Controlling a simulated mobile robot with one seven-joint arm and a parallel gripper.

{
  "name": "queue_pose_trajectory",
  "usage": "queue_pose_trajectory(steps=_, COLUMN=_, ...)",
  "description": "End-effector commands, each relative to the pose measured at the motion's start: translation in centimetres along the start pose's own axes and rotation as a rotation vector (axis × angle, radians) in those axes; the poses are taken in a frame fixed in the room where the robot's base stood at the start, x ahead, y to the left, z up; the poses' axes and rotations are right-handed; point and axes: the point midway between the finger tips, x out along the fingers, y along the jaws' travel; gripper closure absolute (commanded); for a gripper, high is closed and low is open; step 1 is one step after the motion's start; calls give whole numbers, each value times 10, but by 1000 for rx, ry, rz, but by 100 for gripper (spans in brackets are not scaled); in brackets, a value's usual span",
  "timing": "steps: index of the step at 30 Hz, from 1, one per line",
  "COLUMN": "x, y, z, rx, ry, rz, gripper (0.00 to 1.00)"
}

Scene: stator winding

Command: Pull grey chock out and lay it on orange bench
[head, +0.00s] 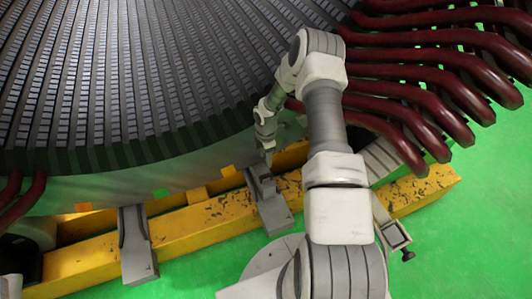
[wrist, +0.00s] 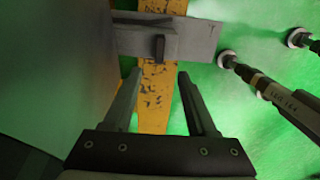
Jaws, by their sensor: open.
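A grey chock (head: 268,203) with a raised upright part lies across the worn yellow-orange bench (head: 205,222), against the lower edge of the large stator. In the wrist view the chock (wrist: 195,40) is a flat grey plate with a small dark raised grip (wrist: 158,47), across the orange bench (wrist: 153,103). My gripper (head: 267,160) is just above the chock's raised part in the head view. In the wrist view my gripper (wrist: 157,72) is open and empty, its two fingers apart and pointing toward the chock. I cannot tell whether a fingertip touches it.
A second grey chock (head: 136,245) sits across the bench to the left. The slotted stator (head: 140,90) fills the upper left. Dark red curved bars (head: 430,70) stick out at upper right. Rods with round pads (wrist: 252,82) lie right in the wrist view. The floor is green.

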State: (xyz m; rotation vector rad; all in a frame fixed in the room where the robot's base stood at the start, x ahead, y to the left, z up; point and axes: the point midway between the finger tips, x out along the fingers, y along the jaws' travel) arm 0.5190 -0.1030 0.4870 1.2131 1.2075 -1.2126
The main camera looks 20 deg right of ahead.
Motion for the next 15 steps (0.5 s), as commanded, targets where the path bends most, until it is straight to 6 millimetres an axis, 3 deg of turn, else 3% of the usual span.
queue_pose_trajectory(steps=1, x=15, y=-1, z=-1, rx=0, ry=1, rz=-3, gripper=43)
queue_pose_trajectory(steps=15, x=107, y=-1, z=0, rx=0, ry=0, rz=-2, gripper=43)
